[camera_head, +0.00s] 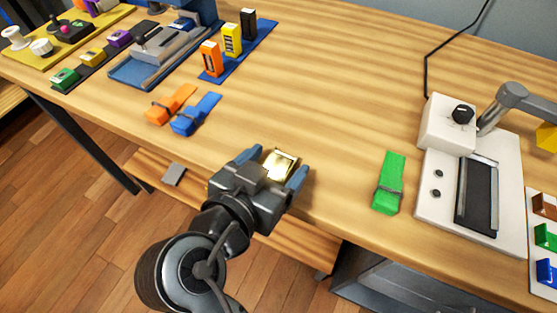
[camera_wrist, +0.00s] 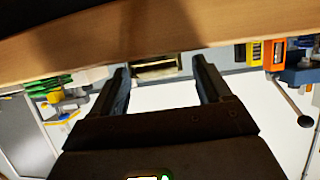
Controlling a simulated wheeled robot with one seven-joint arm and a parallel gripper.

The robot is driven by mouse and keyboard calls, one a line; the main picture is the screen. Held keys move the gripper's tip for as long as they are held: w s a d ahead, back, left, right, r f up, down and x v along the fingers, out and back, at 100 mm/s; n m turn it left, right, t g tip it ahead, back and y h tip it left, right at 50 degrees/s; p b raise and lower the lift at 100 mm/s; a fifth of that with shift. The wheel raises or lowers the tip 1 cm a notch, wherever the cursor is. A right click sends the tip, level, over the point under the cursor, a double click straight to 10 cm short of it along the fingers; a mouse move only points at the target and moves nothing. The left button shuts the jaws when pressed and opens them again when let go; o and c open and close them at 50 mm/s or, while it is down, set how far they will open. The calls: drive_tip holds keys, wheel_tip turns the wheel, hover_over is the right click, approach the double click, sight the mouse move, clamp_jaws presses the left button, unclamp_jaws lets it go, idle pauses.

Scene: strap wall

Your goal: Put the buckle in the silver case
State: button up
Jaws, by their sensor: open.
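A shiny gold, square piece (camera_head: 280,159), which may be the buckle, is near the table's front edge. In the head view it lies between the two fingers of my gripper (camera_head: 273,167). The fingers are spread, and I cannot tell whether they touch it. In the wrist view a metallic, boxy piece (camera_wrist: 157,69) shows between the open fingertips (camera_wrist: 160,66). I cannot make out a silver case for certain. A small flat grey piece (camera_head: 174,174) shows below the table's front edge on a wooden shelf.
Orange (camera_head: 171,104) and blue (camera_head: 195,114) straps lie at the left. A green strap (camera_head: 388,184) lies at the right beside a white machine (camera_head: 437,204). A blue mat (camera_head: 240,58) holds orange, yellow and black blocks. The table's middle (camera_head: 330,100) is clear.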

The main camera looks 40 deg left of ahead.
drive_tip(key=shift+r, duration=0.1)
drive_tip(key=c, duration=1.2)
